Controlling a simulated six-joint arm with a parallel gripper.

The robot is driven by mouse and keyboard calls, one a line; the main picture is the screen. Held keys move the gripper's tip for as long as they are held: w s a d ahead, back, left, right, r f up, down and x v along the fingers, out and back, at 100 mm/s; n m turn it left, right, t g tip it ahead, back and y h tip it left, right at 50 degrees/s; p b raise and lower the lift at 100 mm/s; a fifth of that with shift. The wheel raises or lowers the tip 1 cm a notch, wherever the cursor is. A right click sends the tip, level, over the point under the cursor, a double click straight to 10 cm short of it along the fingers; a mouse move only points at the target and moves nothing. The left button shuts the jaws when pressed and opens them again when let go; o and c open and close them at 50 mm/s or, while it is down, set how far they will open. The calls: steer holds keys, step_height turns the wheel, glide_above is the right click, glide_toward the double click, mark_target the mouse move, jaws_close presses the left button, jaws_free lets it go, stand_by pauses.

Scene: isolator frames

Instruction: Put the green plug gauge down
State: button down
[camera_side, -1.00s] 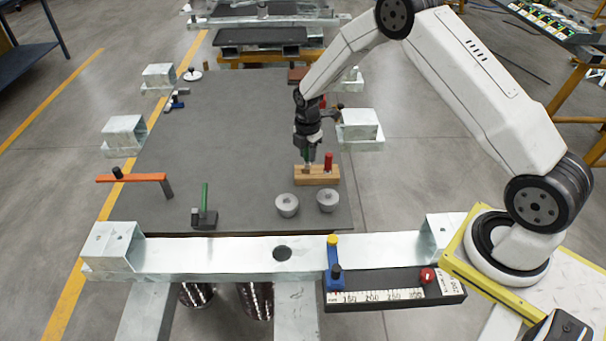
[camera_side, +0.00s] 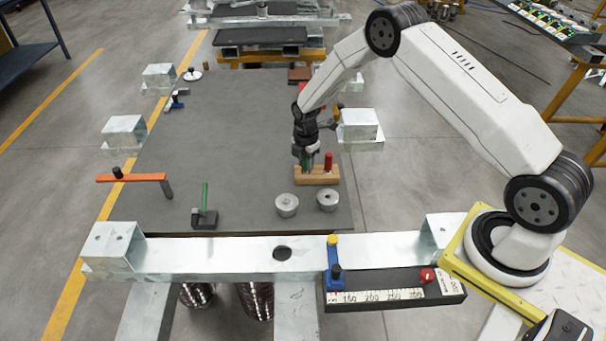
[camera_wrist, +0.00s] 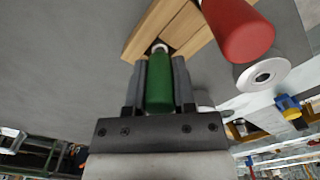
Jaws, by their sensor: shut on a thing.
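The green plug gauge (camera_wrist: 159,88) is upright between the two fingers of my gripper (camera_wrist: 162,72), which is shut on its green handle. In the side view my gripper (camera_side: 306,163) is at the left part of the wooden block (camera_side: 322,181). The gauge's pale metal end (camera_wrist: 160,47) meets the block (camera_wrist: 150,28) in the wrist view; how deep it sits in the block I cannot tell. A red plug gauge (camera_side: 328,160) stands in the right part of the block, close beside my gripper; it also shows in the wrist view (camera_wrist: 238,30).
Two grey metal rings (camera_side: 287,205) (camera_side: 327,200) lie in front of the block. A green-handled tool (camera_side: 205,212) and an orange bar (camera_side: 133,178) are to the left. A metal clamp block (camera_side: 359,128) stands to the right. The dark plate (camera_side: 220,130) is clear left of the block.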

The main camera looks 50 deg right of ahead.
steer(key=shift+c, duration=2.2)
jaws_free()
steer(key=shift+f, duration=0.1)
step_height(320, 180, up, 12)
steer(key=shift+r, duration=0.15)
steer(key=s+a+r+m+t, duration=0.1)
steer(key=s+a+r+m, duration=0.1)
steer(key=s+m, duration=0.4)
steer(key=s+a+r+m, duration=0.2)
steer(key=s+m, duration=0.4)
steer(key=s, duration=0.3)
steer(key=s+a+r+m+t, duration=0.1)
steer(key=s+a+r+m, duration=0.2)
steer(key=s+m, duration=0.3)
steer(key=shift+s+a+t, duration=0.3)
steer(key=shift+s+a, duration=0.35)
steer(key=shift+s, duration=0.5)
